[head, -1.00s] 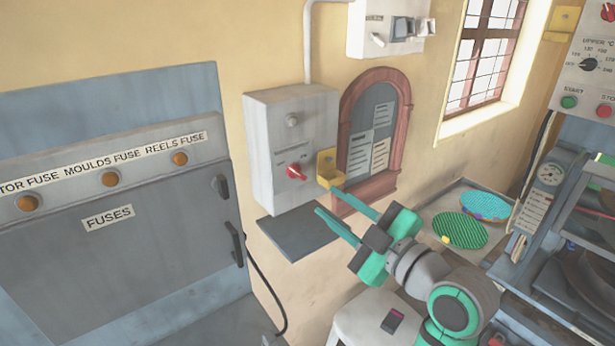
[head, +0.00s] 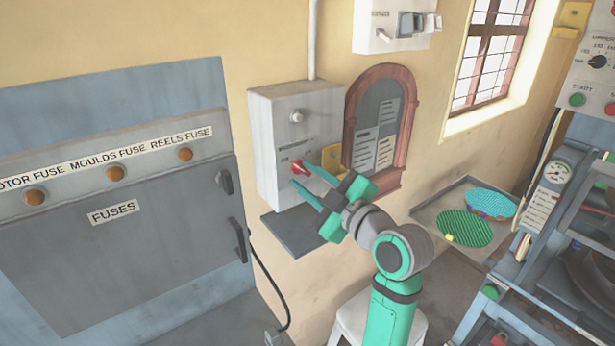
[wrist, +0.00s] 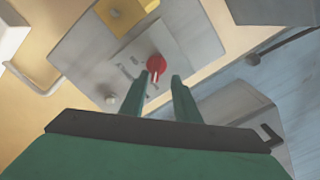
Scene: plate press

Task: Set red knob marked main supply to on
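The red knob (head: 300,167) sits on the front of a grey wall box (head: 262,130), above a small dark shelf. It also shows in the wrist view (wrist: 156,64), on a pale label plate whose lettering is too small to read, with a light pointer mark on the knob. My gripper (head: 300,175) is open in front of the box, its two green fingers pointing at the knob. In the wrist view the fingertips (wrist: 163,78) are apart, with the knob just beyond and between them. I cannot tell whether either finger touches it.
A yellow bracket (head: 331,160) juts out just right of the knob. The dark shelf (head: 290,232) lies below the gripper. A red arched frame (head: 350,130) is on the wall to the right. A fuse cabinet (head: 120,230) stands at left.

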